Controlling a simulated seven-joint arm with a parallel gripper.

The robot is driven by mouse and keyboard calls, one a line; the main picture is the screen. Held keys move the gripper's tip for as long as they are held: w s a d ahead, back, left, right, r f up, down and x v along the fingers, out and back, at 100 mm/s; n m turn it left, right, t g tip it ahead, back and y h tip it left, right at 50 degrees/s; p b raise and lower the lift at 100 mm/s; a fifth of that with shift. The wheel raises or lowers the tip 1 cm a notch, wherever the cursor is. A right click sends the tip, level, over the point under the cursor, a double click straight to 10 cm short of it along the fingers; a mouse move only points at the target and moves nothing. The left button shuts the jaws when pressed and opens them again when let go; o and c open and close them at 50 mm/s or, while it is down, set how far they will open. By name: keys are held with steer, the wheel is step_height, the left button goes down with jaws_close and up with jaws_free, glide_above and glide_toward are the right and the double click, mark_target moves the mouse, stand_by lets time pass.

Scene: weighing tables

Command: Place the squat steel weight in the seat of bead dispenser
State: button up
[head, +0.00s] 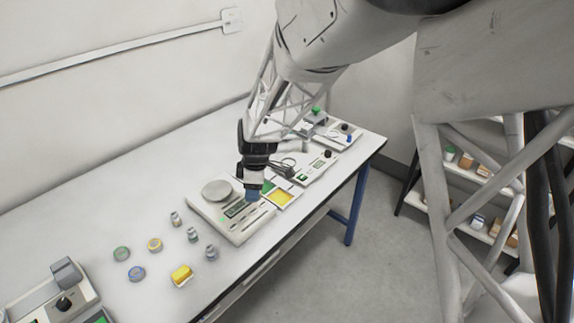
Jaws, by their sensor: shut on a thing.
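My gripper (252,188) is at the middle of the table, above the right side of a scale. It is shut on a small blue thing (252,195), too small to identify. Several small grey metal weights stand left of the scale: one at the back (175,218), one in the middle (192,234) and one in front (211,252). I cannot tell which is the squat steel weight. A device with a grey raised block and black knob (64,304) is at the lower left. Another low device (316,168) lies right of my gripper. I cannot tell which is the bead dispenser.
The scale (232,222) has a round pan. The back left of the table is clear.

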steer(key=w+d, duration=0.3)
steer(key=d, duration=0.1)
steer(key=w+d+f, duration=0.1)
steer(key=w+d, duration=0.2)
steer(key=d, duration=0.2)
steer(key=w+d+f, duration=0.1)
steer(key=w+d, duration=0.2)
steer(key=d, duration=0.2)
steer(key=shift+w+f, duration=0.2)
steer(key=shift+w, duration=0.15)
steer(key=shift+w, duration=0.1)
steer(key=w, duration=0.5)
steer(key=w+a+f, duration=0.1)
steer(key=w, duration=0.4)
steer(key=w+a, duration=0.1)
steer(key=w, duration=0.4)
steer(key=shift+w+f, duration=0.25)
steer(key=shift+w, duration=0.05)
steer(key=shift+f, duration=0.1)
steer(key=shift+f, duration=1.65)
steer(key=shift+f, duration=0.1)
steer(key=o, duration=1.2)
steer(key=shift+f, duration=0.1)
steer(key=shift+o, duration=0.2)
